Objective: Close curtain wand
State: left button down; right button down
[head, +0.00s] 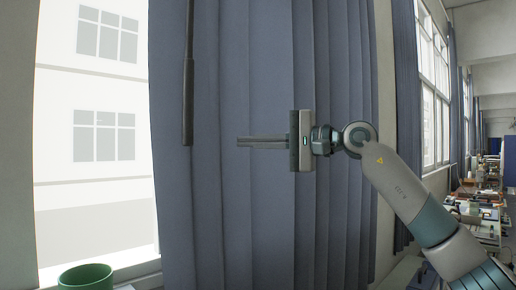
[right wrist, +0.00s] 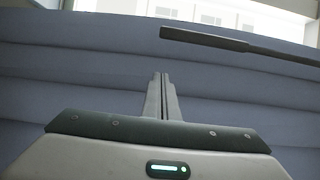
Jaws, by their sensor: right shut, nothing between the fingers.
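The curtain wand (head: 188,88) is a thin dark rod with a thicker grip at its lower end. It hangs upright in front of the blue-grey curtain (head: 270,215), near the curtain's left edge. In the right wrist view the wand (right wrist: 235,42) lies across the upper right, its end above and apart from the fingers. My right gripper (head: 240,141) is shut and empty, pointing left in front of the curtain. Its fingertips are to the right of the wand, near the height of its lower end. In the right wrist view the gripper's fingers (right wrist: 160,78) are together. My left gripper is not in view.
The bright window (head: 95,120) is uncovered left of the curtain. A green pot (head: 86,277) stands at the sill at lower left. A second blue curtain (head: 405,100) hangs to the right, and cluttered tables (head: 475,205) stand far right.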

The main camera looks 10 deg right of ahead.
jog(key=shift+s+d+r, duration=0.1)
jog(key=shift+s+d, duration=0.55)
jog(key=shift+w, duration=0.1)
